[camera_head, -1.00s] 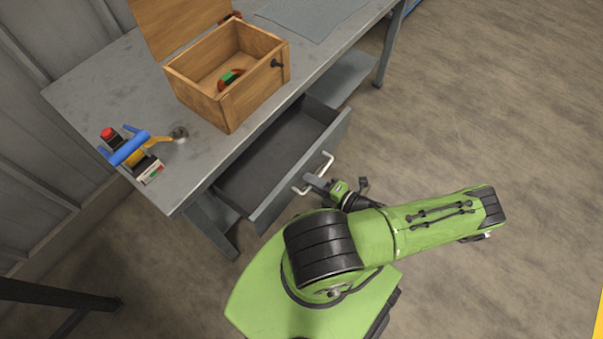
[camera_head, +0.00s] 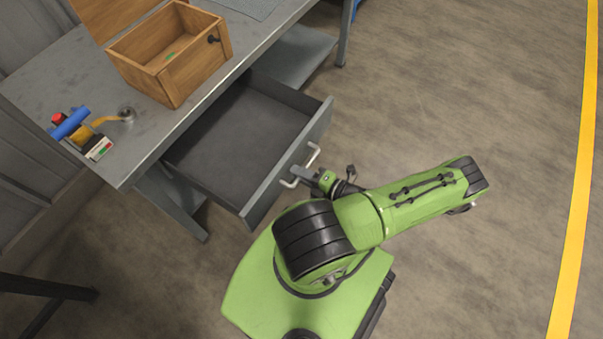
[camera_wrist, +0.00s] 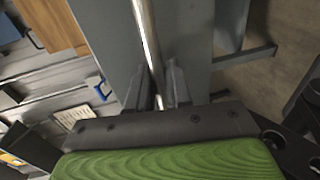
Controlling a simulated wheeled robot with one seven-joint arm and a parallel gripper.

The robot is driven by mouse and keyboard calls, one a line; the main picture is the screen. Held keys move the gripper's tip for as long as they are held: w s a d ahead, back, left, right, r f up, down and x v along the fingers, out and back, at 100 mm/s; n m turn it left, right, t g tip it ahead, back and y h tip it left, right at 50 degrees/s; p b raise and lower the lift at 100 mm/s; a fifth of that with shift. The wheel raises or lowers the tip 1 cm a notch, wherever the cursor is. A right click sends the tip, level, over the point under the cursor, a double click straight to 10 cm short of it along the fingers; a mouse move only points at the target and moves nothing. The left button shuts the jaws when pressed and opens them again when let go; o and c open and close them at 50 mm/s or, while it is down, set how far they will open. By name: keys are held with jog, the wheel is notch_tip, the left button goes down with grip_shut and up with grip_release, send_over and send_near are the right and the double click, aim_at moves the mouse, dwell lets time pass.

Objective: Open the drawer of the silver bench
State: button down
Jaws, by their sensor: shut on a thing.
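The silver bench (camera_head: 60,92) is a grey metal table at the upper left. Its drawer (camera_head: 243,130) is pulled well out, and its grey inside looks empty. The drawer front carries a silver bar handle (camera_head: 313,155). My gripper (camera_head: 305,174) is shut on the handle at the near part of the bar. In the wrist view the handle (camera_wrist: 146,40) runs down between the two fingers of my gripper (camera_wrist: 160,88), with the grey drawer front (camera_wrist: 104,35) behind it.
An open wooden box (camera_head: 172,55) stands on the bench above the drawer. A blue, yellow and red device (camera_head: 80,132) lies near the bench's left corner. A dark metal frame (camera_head: 45,293) is at the lower left. The floor to the right is clear up to a yellow line (camera_head: 583,170).

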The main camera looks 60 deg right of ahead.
jog(key=shift+a, duration=0.1)
jog(key=c, duration=1.2)
grip_release()
jog(key=p+v, duration=0.1)
jog(key=v, duration=1.4)
jog(key=shift+s+p, duration=0.35)
jog(key=shift+p, duration=0.05)
